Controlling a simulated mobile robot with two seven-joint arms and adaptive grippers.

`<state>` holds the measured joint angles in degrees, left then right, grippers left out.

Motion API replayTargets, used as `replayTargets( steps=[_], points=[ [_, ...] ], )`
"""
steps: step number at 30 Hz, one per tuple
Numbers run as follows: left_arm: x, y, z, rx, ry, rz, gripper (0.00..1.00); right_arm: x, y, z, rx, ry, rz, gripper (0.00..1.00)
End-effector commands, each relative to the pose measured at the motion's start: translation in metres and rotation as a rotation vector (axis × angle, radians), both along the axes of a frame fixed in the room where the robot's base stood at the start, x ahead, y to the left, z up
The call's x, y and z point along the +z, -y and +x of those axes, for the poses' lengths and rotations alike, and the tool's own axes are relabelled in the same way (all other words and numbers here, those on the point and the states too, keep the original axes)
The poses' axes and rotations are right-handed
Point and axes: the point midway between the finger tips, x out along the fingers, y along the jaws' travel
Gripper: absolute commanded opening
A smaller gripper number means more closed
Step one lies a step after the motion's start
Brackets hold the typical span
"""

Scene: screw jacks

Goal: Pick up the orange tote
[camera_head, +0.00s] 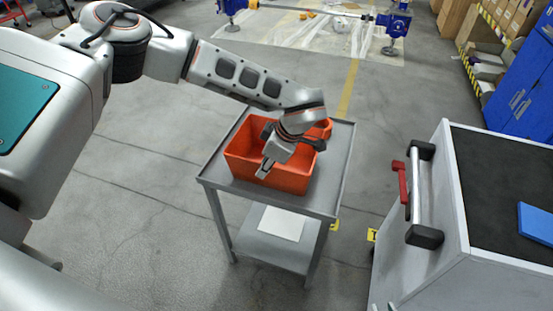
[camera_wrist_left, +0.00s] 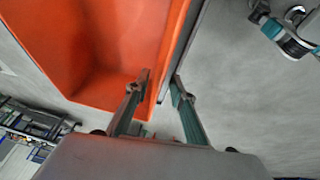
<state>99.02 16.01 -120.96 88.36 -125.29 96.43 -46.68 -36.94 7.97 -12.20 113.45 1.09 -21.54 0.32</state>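The orange tote (camera_head: 290,182) stands upright on a small grey table. In the left wrist view the orange tote (camera_wrist_left: 95,50) fills the upper left. My left gripper (camera_wrist_left: 158,82) has its fingers apart there, one in front of the orange inner side and one outside the wall, with the rim between.
The grey table (camera_head: 335,165) has a lower shelf with a white sheet (camera_head: 282,223). A cabinet with a black top (camera_head: 500,180) stands to the right. Blue screw jacks (camera_head: 393,24) stand at the back. Grey floor lies open between the table and the cabinet.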

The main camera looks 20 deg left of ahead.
Motion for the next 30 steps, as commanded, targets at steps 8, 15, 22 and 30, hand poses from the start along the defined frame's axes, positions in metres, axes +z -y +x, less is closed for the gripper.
replayTargets(
  steps=[8, 15, 22, 30],
  points=[
    [-0.024, -0.008, 0.002, 0.001, -0.003, -0.001, 0.24, -0.001, 0.003, 0.001, -0.002, 0.003, -0.005, 0.22],
    [-0.056, -0.019, 0.006, 0.0, -0.003, -0.001, 0.24, -0.004, 0.005, 0.002, -0.003, 0.002, -0.01, 0.22],
    [-0.059, -0.021, 0.007, -0.001, 0.0, -0.002, 0.24, -0.001, 0.005, 0.005, -0.002, 0.009, -0.011, 0.22],
    [-0.058, -0.021, 0.007, -0.001, 0.0, -0.001, 0.0, 0.0, 0.005, 0.005, -0.002, 0.01, -0.01, 0.22]
  ],
)
